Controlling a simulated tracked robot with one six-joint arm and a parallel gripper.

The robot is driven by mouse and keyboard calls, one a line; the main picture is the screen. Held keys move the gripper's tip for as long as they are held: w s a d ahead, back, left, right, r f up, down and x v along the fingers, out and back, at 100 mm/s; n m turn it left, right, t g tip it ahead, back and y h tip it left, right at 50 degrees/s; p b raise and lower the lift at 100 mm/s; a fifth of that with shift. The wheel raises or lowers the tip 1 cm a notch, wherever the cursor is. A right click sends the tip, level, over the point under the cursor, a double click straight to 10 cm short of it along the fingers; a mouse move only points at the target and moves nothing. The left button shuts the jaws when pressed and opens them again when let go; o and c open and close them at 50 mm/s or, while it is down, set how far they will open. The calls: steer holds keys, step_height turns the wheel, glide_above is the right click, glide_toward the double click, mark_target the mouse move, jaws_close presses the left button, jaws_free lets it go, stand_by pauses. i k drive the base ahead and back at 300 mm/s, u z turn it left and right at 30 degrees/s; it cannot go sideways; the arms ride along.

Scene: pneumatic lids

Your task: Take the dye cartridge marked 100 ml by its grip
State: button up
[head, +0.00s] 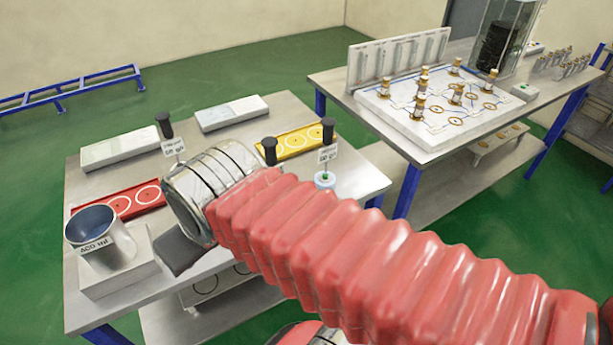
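Slim items with black knobs stand on the near table. One knob with a white label (173,146) below it is left of my wrist. A third black knob (269,150) shows just behind my arm. The label writing is too small to read surely, so I cannot tell which is marked 100 ml. My gripper (180,250) shows only as a dark part below the silver wrist, over the table's front. Its fingers are not clear.
A metal cup (92,238) with a volume label stands on a pale block at the front left. A red tray (130,203) and a yellow tray (297,141) have ringed places. Two pale flat boxes lie at the back. A second table (335,82) holds a white board with several fittings.

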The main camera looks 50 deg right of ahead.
mark_target(324, 179)
steer(key=u, duration=0.65)
steer(key=k, duration=1.5)
steer(key=z, duration=0.7)
steer(key=i, duration=1)
steer(key=z, duration=0.05)
